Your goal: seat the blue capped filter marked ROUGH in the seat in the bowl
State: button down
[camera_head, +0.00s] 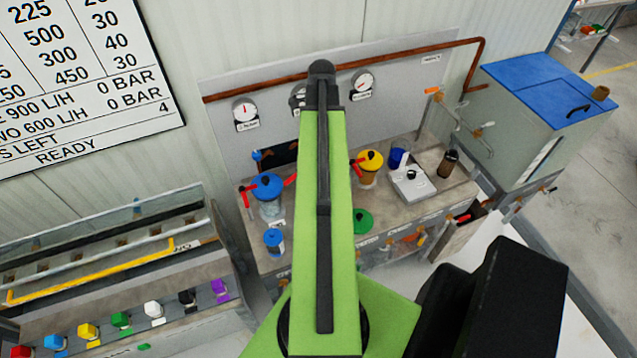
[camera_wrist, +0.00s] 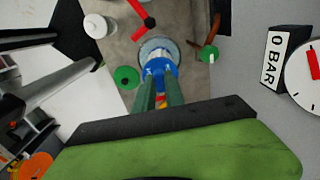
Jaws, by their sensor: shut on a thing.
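My gripper (camera_wrist: 158,84) shows in the wrist view with its two green fingers shut on a blue capped filter (camera_wrist: 160,64). Any mark on the filter is not legible. A pale round bowl (camera_wrist: 156,44) shows just beyond the filter, which overlaps its edge in the picture. I cannot tell whether the filter is above the bowl or partly in it; the seat is hidden. In the head view my green arm hides the gripper, the held filter and this bowl. A green lid (camera_head: 362,220) lies on the bench, and also shows in the wrist view (camera_wrist: 126,77).
The bench also carries a blue-lidded bowl (camera_head: 268,188), a yellow-lidded bowl (camera_head: 370,168), a white box (camera_head: 411,184) and a dark bottle (camera_head: 448,163). A blue-topped item (camera_head: 274,241) is near the front edge. A red lever (camera_wrist: 140,12) lies close by the bowl.

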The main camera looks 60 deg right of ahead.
notch_tip(320, 180, down, 16)
jog(key=b, duration=1.4)
jog(key=shift+f+b, duration=0.2)
jog(key=shift+b, duration=0.2)
jog(key=c, duration=1.9)
grip_release()
jog(key=shift+s, duration=0.1)
jog(key=o, duration=0.5)
jog(key=shift+r, duration=0.1)
notch_tip(320, 180, up, 12)
jog(key=p, duration=1.2)
jog(key=shift+r+p, duration=0.2)
jog(key=shift+p, duration=0.1)
jog(key=shift+f, duration=0.1)
